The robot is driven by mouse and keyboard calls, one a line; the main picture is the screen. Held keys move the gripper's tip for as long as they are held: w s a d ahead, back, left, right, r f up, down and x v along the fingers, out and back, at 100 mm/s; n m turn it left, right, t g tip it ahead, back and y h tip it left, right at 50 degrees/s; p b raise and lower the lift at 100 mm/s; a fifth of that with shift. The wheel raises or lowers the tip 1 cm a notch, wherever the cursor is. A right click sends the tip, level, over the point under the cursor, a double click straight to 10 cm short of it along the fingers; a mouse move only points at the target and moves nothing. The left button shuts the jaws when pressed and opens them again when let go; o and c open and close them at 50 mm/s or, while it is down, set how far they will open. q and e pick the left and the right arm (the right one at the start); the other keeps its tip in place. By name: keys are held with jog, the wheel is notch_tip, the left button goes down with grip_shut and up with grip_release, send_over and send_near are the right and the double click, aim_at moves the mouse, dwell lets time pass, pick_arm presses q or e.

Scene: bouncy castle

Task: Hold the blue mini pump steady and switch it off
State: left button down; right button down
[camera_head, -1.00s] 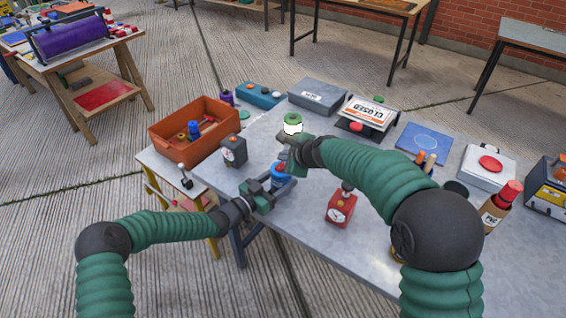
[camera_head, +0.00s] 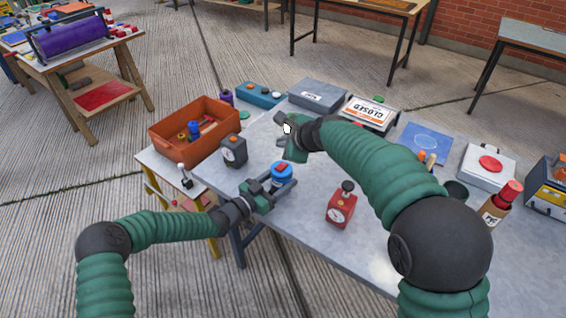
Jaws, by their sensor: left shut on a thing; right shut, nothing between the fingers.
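The blue mini pump (camera_head: 281,175) is a small round blue device with a red switch on top. It stands near the left end of the grey table. My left gripper (camera_head: 276,190) is shut on the pump, reaching in from the left with a finger on its near side. My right gripper (camera_head: 288,134) is shut and empty, raised above and behind the pump, clear of it. The pump's lower part is partly hidden by my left gripper. I cannot read the switch's position.
A dark grey dial box (camera_head: 233,150) stands left of the pump and a red dial device (camera_head: 341,205) to its right. An orange crate (camera_head: 180,152) sits on a side stand. Bare tabletop surrounds the red device.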

pick_arm(q)
jog(key=shift+c, duration=1.5)
grip_release()
